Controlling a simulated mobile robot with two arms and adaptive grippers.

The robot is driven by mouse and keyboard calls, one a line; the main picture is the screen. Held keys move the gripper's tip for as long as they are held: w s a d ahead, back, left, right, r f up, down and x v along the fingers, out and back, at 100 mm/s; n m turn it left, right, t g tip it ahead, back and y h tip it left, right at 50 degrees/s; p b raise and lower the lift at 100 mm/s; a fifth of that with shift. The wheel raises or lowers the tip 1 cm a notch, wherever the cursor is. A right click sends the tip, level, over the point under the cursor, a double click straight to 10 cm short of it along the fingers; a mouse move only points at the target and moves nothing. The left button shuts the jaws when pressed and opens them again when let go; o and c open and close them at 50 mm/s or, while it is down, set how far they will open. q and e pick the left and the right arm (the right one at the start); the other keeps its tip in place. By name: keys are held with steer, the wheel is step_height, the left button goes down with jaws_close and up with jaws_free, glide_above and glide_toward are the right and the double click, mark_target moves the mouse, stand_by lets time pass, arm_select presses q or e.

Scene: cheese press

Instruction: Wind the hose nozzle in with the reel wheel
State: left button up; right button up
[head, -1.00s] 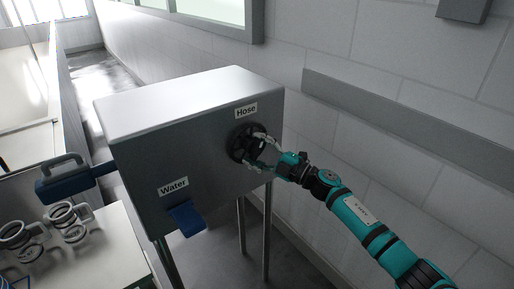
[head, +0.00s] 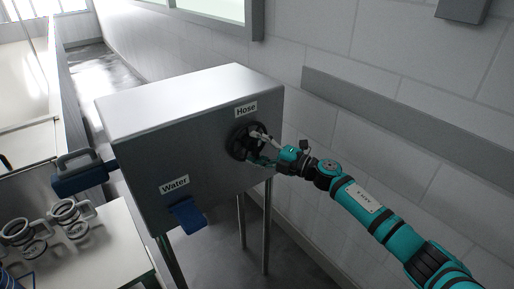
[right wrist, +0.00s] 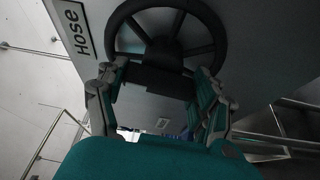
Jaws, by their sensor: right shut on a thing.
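The black spoked reel wheel (head: 240,131) is on the front of the grey metal box, under the "Hose" label. It also shows in the right wrist view (right wrist: 124,39). My right gripper (head: 262,148) is at the wheel, its fingers either side of a dark part at the rim, and shut on it. In the right wrist view its fingers (right wrist: 158,80) reach up to the wheel's near edge. The hose nozzle (head: 82,180), blue with a grey handle, sticks out at the box's left side. My left gripper is out of view.
The grey box (head: 160,140) stands on thin legs, with a blue "Water" lever (head: 187,214) low on its front. A tiled wall (head: 390,130) runs close on the right.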

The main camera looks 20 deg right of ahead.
steer(key=o, duration=1.2)
steer(key=shift+c, duration=0.2)
steer(key=v, duration=1.2)
steer(key=shift+w+f, duration=0.1)
